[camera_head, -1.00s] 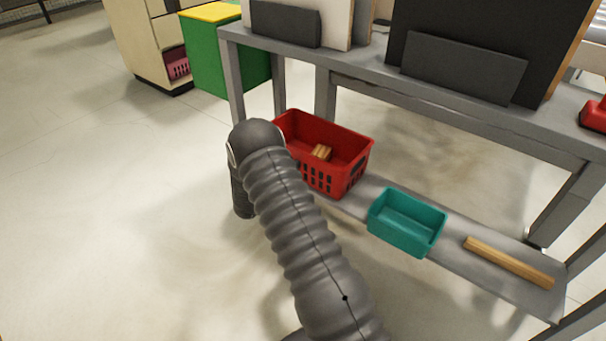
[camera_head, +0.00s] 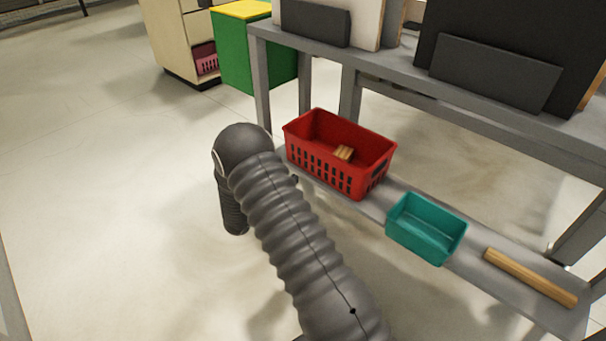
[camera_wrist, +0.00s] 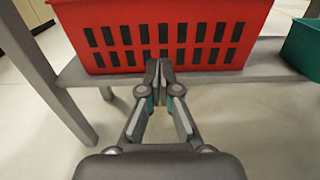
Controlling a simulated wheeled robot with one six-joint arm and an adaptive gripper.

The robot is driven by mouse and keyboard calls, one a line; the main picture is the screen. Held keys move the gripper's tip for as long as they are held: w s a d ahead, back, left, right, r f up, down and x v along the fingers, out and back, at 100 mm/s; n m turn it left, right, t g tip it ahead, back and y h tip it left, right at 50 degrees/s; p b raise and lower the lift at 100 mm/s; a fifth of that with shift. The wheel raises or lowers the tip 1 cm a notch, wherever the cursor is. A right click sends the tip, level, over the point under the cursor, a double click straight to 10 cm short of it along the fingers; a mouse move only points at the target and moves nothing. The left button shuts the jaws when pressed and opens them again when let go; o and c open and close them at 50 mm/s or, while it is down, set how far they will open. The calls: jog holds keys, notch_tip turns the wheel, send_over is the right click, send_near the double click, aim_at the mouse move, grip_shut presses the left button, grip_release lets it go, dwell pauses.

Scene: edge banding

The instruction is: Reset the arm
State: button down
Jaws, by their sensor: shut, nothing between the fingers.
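My arm, in a ribbed grey sleeve, reaches up from the bottom of the head view and bends down at its far end. My gripper is hidden in the head view. In the wrist view my gripper (camera_wrist: 159,68) is shut, with its fingertips together and nothing between them. Its tips appear in front of the lower side of a red basket (camera_wrist: 165,35); I cannot tell the exact gap.
The red basket (camera_head: 335,178) holds a small wooden block (camera_head: 343,152) and stands on the table's low shelf (camera_head: 375,208). A teal bin (camera_head: 425,240) and a wooden strip (camera_head: 530,277) lie to its right. A green bin (camera_head: 235,60) stands behind. Floor at left is clear.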

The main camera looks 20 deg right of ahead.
jog(key=s+a+f+m+g, duration=0.1)
jog(key=s+f+m+g, duration=0.3)
jog(key=s, duration=0.4)
jog(key=s+r+m+g+y, duration=0.4)
jog(key=s+m+g, duration=0.2)
jog(key=s, duration=0.5)
jog(key=s+a+r+m+t+y, duration=0.1)
jog(key=s+r+m+y, duration=0.3)
jog(key=r, duration=0.6)
jog(key=s+a+r+m+t+y+p, duration=0.1)
jog(key=s+a+r+m+t+y, duration=0.1)
jog(key=s+r, duration=0.7)
jog(key=s+a+r+m+t+y+p, duration=0.1)
jog(key=s+r+m+t+y, duration=0.2)
jog(key=r, duration=0.9)
jog(key=s+m+y, duration=0.2)
jog(key=s+m, duration=0.2)
jog(key=shift+a+m+t+y, duration=0.2)
jog(key=shift+m+t+y, duration=0.2)
